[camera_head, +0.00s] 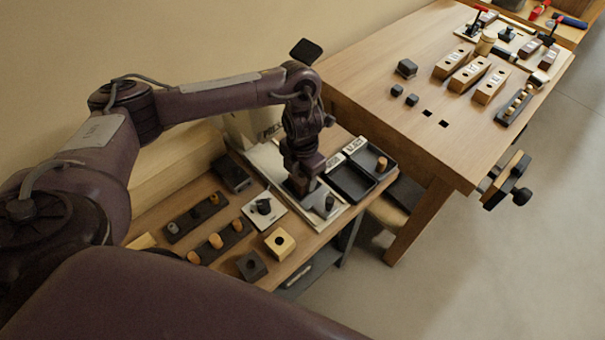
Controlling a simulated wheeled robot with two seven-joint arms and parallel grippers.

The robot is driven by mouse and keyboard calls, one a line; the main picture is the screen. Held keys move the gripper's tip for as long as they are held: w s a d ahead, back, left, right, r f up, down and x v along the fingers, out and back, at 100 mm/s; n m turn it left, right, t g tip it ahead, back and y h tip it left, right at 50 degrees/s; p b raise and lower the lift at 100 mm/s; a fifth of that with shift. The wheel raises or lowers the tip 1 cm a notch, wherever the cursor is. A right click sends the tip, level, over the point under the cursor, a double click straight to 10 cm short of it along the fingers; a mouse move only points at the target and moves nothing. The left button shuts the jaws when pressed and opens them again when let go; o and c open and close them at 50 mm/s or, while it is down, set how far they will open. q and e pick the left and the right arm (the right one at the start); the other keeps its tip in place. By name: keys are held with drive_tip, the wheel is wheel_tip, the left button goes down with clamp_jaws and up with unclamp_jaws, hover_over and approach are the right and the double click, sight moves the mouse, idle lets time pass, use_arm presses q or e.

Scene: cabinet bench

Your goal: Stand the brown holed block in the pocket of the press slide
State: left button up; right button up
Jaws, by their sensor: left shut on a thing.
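My left gripper (303,186) points down over the pale base plate of the press (265,155). It is shut on a small dark thing, which I take to be the brown holed block; the fingers hide most of it. I cannot tell whether the block touches the slide or sits in its pocket, since the gripper and wrist cover that spot. A light wooden block with a hole (280,243) and a dark block with a hole (252,266) stand apart on the low bench near its front edge. My right gripper is not in view.
Two black labelled trays (349,184) lie right of the gripper, one holding a wooden peg (382,163). Dark peg racks (196,217) and a white plate with a black knob (264,208) lie to the left. A larger wooden table (390,125) with several blocks stands at the right.

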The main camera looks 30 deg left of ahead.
use_arm(q)
drive_tip(key=shift+s+f, duration=0.15)
drive_tip(key=shift+f, duration=0.05)
idle(0.6)
drive_tip(key=o, duration=0.9)
drive_tip(key=shift+f, duration=0.1)
drive_tip(key=shift+c, duration=0.2)
drive_tip(key=shift+o, duration=1)
drive_tip(key=shift+s, duration=0.1)
drive_tip(key=shift+f, duration=0.1)
drive_tip(key=shift+d, duration=0.15)
drive_tip(key=shift+s, duration=0.1)
drive_tip(key=shift+c, duration=0.5)
drive_tip(key=shift+d, duration=0.15)
